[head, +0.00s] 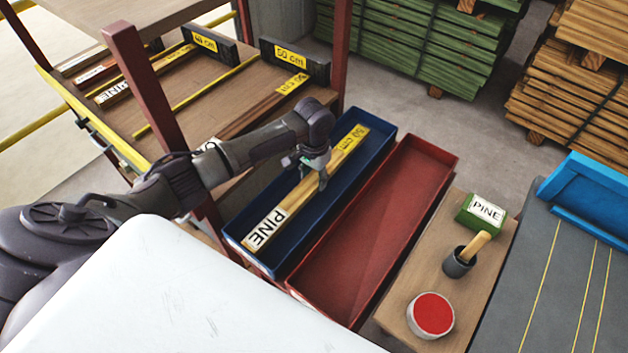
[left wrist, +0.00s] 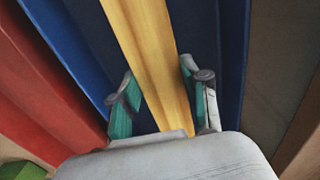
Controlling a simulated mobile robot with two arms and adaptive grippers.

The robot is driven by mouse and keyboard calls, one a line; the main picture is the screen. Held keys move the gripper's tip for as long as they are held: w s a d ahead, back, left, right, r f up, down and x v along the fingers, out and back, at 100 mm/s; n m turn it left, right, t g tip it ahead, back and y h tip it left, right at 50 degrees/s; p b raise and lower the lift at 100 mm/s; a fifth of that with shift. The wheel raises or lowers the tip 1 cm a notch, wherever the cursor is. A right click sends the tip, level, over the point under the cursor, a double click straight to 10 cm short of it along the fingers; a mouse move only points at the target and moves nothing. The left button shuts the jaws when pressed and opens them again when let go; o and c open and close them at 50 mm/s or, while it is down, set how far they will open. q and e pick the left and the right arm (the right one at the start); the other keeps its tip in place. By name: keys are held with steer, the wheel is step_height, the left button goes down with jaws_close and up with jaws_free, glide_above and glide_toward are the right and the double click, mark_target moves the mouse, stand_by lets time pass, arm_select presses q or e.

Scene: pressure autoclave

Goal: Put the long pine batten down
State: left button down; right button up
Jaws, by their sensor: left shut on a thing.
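The long pine batten (head: 302,194) is a light wooden bar with a white PINE label at its near end and a yellow length label at its far end. It lies lengthwise within the outline of the blue tray (head: 236,240); I cannot tell whether it touches the floor of the tray. My left gripper (head: 322,174) is shut on the batten near its middle, from above. In the left wrist view the batten (left wrist: 142,45) runs between the two green-padded fingers (left wrist: 157,75), with blue tray walls on both sides. My right gripper is not in view.
An empty red tray (head: 420,152) stands right of the blue one. A red-posted rack (head: 150,85) stands left, with timber stacks (head: 575,85) behind.

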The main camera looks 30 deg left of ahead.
mark_target(314, 179)
arm_select(q)
step_height(314, 179, down, 2)
steer(key=shift+f, duration=0.1)
steer(key=shift+w, duration=0.1)
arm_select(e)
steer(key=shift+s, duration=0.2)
arm_select(q)
steer(key=shift+f, duration=0.1)
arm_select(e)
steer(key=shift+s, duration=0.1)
arm_select(q)
steer(key=c, duration=0.6)
jaws_free()
steer(key=shift+o, duration=0.2)
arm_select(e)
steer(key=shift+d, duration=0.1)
arm_select(q)
step_height(314, 179, up, 12)
steer(key=p, duration=1.3)
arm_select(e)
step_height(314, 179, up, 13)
